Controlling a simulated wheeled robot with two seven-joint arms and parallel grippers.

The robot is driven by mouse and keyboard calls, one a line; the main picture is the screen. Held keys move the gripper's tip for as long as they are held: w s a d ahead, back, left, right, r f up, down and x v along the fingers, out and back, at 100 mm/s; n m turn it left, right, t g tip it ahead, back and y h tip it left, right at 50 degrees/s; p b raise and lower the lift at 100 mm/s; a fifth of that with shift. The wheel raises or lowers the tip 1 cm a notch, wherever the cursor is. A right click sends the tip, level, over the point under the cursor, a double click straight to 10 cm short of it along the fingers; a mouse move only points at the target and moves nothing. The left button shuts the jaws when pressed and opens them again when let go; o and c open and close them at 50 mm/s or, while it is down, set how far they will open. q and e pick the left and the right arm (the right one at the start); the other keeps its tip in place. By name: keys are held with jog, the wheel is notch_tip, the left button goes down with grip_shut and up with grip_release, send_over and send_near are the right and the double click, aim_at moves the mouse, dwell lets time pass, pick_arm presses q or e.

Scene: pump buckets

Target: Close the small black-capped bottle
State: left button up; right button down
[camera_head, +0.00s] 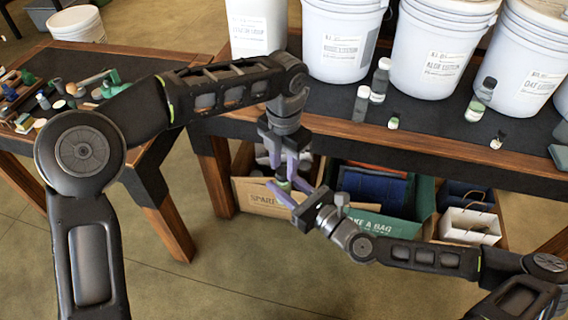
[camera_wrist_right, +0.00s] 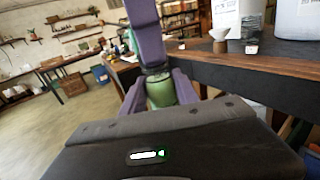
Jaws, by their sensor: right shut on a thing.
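A small green bottle (camera_wrist_right: 160,92) stands roughly upright between the purple fingers of my right gripper (camera_wrist_right: 160,90), which is shut on it. Its dark cap (camera_wrist_right: 156,73) is at its top; whether it is seated fully cannot be told. In the head view the bottle (camera_head: 283,184) is small and partly hidden by the fingers. My right gripper (camera_head: 286,191) comes in from the right, in front of the table. My left gripper (camera_head: 283,168) points down from above, its fingertips at the cap. Whether its fingers grip the cap is not clear.
Large white buckets (camera_head: 340,40) line the dark tabletop (camera_head: 330,100). Boxes (camera_head: 265,197) lie under the table. A cluttered side table (camera_head: 60,130) stands left.

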pick_arm(q)
jog(key=o, duration=0.3)
jog(key=shift+c, duration=0.3)
